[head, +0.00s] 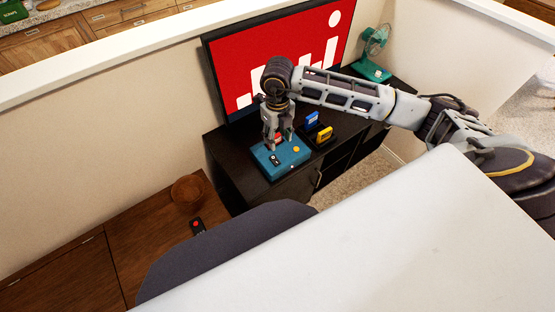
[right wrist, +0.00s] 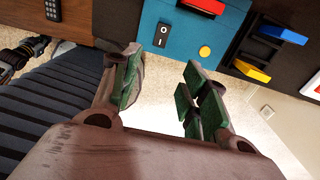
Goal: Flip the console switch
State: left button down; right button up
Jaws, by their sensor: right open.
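The teal-blue console (head: 270,170) sits on the black cabinet below the TV. Its black rocker switch (head: 275,160) is on the near left part of its top, and a yellow round button (head: 296,149) is to the right. In the right wrist view the console (right wrist: 215,28) shows the switch (right wrist: 162,35) with white marks. A red piece (right wrist: 203,5) is in the console. My right gripper (head: 277,143) points down over the console, open and empty. In the right wrist view its fingers (right wrist: 160,75) are spread, with the switch near the left finger; contact cannot be told.
A dark holder beside the console has a blue cartridge (head: 312,119) and a yellow cartridge (head: 325,133). The TV (head: 285,58) stands close behind. A teal fan (head: 373,55) is at the far right. A remote (head: 198,227) and a brown bowl (head: 188,192) are on the wooden table.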

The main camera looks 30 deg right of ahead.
aim_at(278, 163)
notch_tip(278, 163, down, 12)
jog(key=shift+r, duration=0.1)
pick_arm(q)
jog(key=shift+w+d, duration=0.15)
jog(key=shift+d, duration=0.1)
pick_arm(e)
jog(key=shift+f, duration=1.05)
